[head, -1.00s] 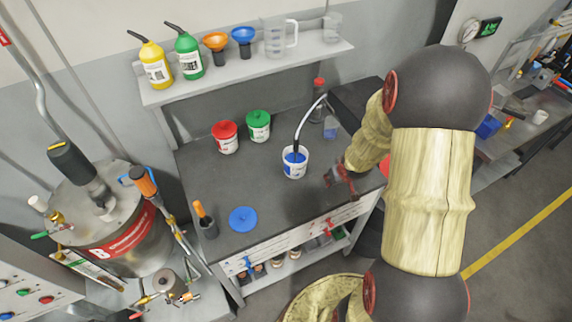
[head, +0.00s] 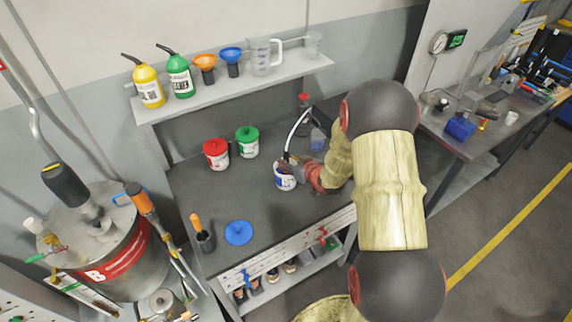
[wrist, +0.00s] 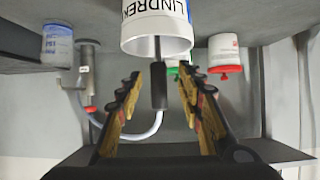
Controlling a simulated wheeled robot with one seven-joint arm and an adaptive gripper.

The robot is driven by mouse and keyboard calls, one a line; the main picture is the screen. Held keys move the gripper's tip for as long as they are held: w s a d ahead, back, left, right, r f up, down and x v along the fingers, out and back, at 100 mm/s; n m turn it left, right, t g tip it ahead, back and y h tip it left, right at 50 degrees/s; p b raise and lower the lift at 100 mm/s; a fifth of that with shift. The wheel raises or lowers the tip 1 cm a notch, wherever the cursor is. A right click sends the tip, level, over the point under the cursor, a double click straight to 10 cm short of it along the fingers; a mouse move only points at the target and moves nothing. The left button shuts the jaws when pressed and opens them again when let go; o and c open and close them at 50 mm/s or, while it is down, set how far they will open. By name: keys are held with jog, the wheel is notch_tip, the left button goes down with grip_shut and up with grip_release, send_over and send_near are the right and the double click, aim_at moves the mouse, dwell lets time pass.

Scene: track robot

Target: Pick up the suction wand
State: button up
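The suction wand (head: 295,128), a pale curved tube with a dark lower part, stands in a white bucket (head: 284,182) on the grey workbench. In the wrist view its black grip (wrist: 158,87) lies between my two fingers, with a gap on each side, and the white bucket (wrist: 157,35) is just beyond. My gripper (wrist: 158,90) is open around the grip and does not visibly touch it. In the head view my gripper (head: 302,171) is at the right side of the bucket and partly hides it and the wand's lower part.
Red (head: 216,154) and green (head: 247,142) lidded tubs stand behind the bucket. A blue lid (head: 238,232) lies front left. A shelf (head: 230,90) overhangs the back.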

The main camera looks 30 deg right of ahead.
aim_at(288, 160)
jog(key=shift+x, duration=1.55)
jog(key=shift+d, duration=0.1)
jog(key=shift+c, duration=1.3)
grip_shut()
